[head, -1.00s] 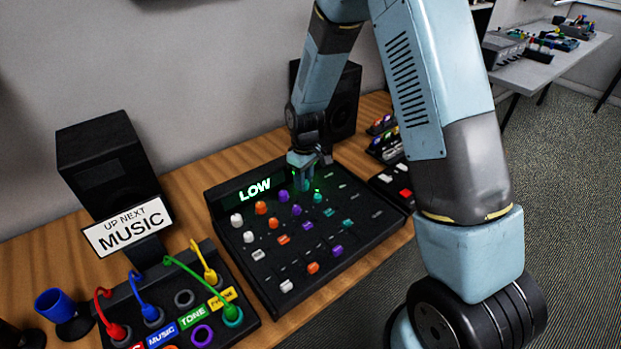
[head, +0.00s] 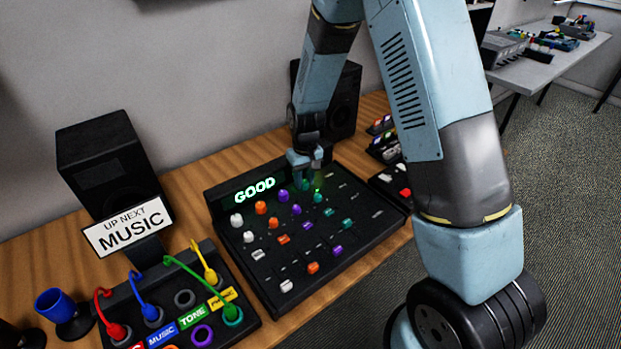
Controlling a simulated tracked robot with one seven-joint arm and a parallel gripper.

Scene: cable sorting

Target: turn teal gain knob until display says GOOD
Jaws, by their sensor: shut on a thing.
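The black mixer (head: 262,280) lies on the wooden desk, with rows of white, orange, purple and teal knobs. Its display (head: 255,190) reads GOOD in pale green letters. My gripper (head: 305,180) is at the mixer's back edge, right of the display, shut on the teal gain knob (head: 304,185) at the end of the top row. The fingers hide most of that knob. Another teal knob (head: 317,197) stands uncovered just in front of it.
A patch box (head: 250,318) with coloured cables sits at the front left, beside a MUSIC sign (head: 130,227). Black speakers (head: 107,165) stand behind. More small gear (head: 384,148) lies to the right of my gripper.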

